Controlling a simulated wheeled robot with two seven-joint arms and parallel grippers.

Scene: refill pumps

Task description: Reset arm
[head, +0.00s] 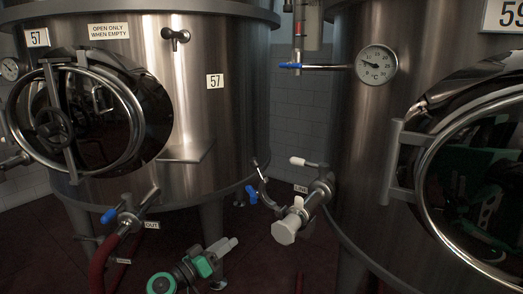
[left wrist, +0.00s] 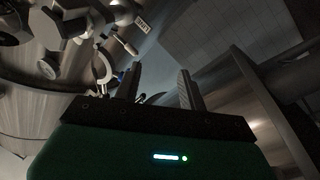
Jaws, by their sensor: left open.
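My left gripper (head: 230,244) is at the bottom middle of the head view, low in front of the tanks, beyond a green and grey wrist. In the left wrist view its two dark fingers (left wrist: 160,72) stand apart with nothing visible between them, so it is open and empty. Pipe fittings and a valve (left wrist: 105,68) show beyond the fingers at the upper left of that view. My right gripper is not in view.
Steel tank 57 (head: 225,120) stands at left with a round door (head: 150,110) and a red hose (head: 98,265) below. A second tank (head: 340,150) stands at right. A capped outlet valve (head: 285,232) juts out right of my gripper. Dark floor shows between them.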

